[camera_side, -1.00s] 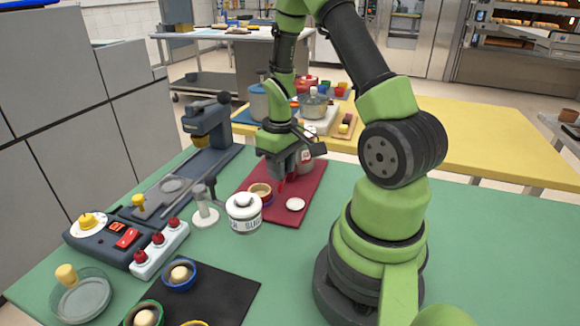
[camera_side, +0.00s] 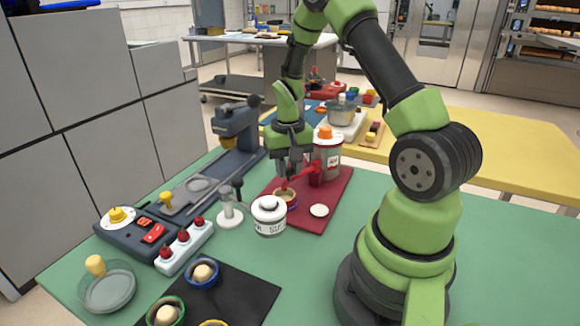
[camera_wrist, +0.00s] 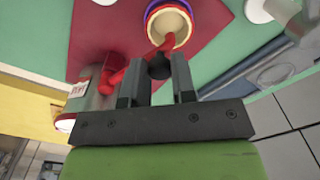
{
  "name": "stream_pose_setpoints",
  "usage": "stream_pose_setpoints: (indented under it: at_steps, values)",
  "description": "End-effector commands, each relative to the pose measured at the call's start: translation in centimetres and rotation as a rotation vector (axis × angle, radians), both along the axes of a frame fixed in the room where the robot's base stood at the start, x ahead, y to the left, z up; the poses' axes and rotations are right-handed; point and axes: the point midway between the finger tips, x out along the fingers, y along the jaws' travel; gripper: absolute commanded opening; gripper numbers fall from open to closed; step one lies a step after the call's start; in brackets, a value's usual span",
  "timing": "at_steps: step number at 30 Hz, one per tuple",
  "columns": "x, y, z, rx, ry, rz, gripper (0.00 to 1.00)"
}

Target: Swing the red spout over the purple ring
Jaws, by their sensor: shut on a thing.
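The red spout (camera_side: 300,175) reaches left from a pale canister (camera_side: 333,158) with an orange knob on top. It also shows in the wrist view (camera_wrist: 116,77). My gripper (camera_side: 289,172) points down at the spout. In the wrist view its fingers (camera_wrist: 159,82) are either side of a dark round knob by the spout, shut on the spout's handle. The purple ring (camera_side: 295,201) is around a cream-filled cup on the red mat (camera_side: 325,205). In the wrist view the spout's tip overlaps the cup inside the purple ring (camera_wrist: 149,12). The height gap is hard to judge.
A white lidded jar (camera_side: 268,216) and a small white disc (camera_side: 319,210) stand close to the cup. A dark machine (camera_side: 236,135) is at the left. A switch strip (camera_side: 185,247) and small bowls lie nearer. The green table's right side is clear.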

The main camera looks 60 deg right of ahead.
Motion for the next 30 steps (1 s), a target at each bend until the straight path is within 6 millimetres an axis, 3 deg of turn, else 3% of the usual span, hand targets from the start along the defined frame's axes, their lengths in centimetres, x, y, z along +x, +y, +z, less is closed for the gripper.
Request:
stream_pose_setpoints:
  at_steps: [9,10,12,13,23,30]
  values:
    - [0.3,-0.1,0.1,-0.005,-0.009,-0.001,0.0]
    - [0.3,-0.1,0.1,-0.005,-0.009,0.0,0.31]
    - [0.2,-0.1,0.1,-0.004,-0.008,0.0,0.48]
    - [0.2,-0.1,0.1,-0.004,-0.008,0.0,0.5]
    - [0.2,-0.1,0.4,-0.003,-0.006,0.0,0.5]
    - [0.2,-0.1,4.5,-0.007,-0.012,0.0,0.5]
